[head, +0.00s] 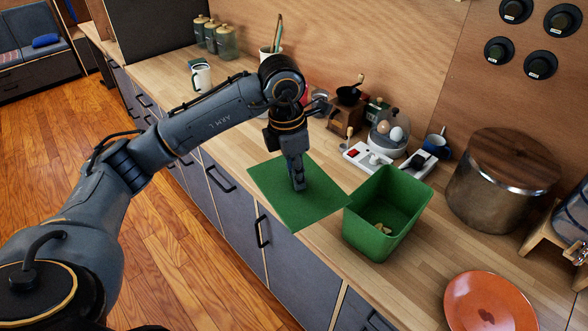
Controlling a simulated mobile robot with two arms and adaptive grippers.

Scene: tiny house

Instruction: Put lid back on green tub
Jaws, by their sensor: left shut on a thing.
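The green tub (385,222) stands open on the wooden counter, with a few small pale pieces at its bottom. The flat green square lid (283,207) is left of the tub, near the counter's front edge, and one corner reaches close to the tub's rim. My left gripper (299,186) points down at the middle of the lid and is shut on it, probably by a handle that the fingers hide. I cannot tell whether the lid touches the counter. My right gripper is not in view.
An orange plate (489,302) lies right of the tub. A large steel pot with a wooden lid (503,180), a blue mug (437,145), a white device (372,160) and an egg holder (391,133) stand behind. A white mug (201,77) is farther left.

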